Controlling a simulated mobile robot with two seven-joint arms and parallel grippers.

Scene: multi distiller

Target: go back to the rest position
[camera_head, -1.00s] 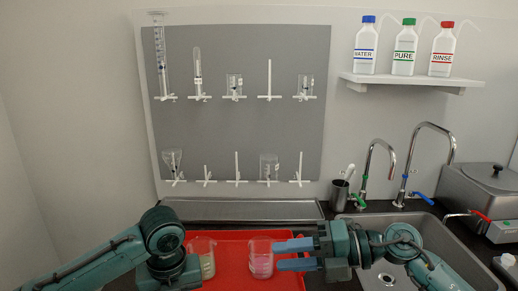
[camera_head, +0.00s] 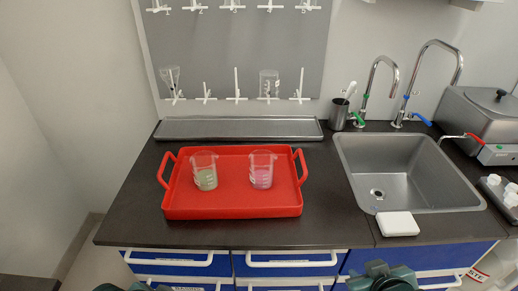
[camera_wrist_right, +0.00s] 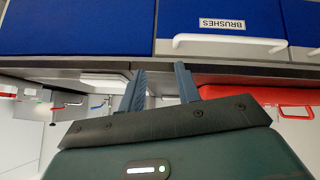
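My right gripper shows in the right wrist view (camera_wrist_right: 160,88). Its two blue-grey fingers stand apart with nothing between them. In the head view only a teal part of my right arm (camera_head: 384,278) shows at the bottom edge, below the counter front. A small teal part of my left arm (camera_head: 108,287) shows at the bottom left; the left fingers are not visible. A red tray (camera_head: 232,208) on the counter holds a beaker with green contents (camera_head: 205,177) and a beaker with pink contents (camera_head: 262,175), both upright and clear of my arms.
The dark counter (camera_head: 140,215) has a sink (camera_head: 400,170) at right and a white block (camera_head: 397,224) by its front edge. Blue drawers (camera_head: 287,265) with white handles lie below. Faucets and a metal bath (camera_head: 490,120) stand behind and right.

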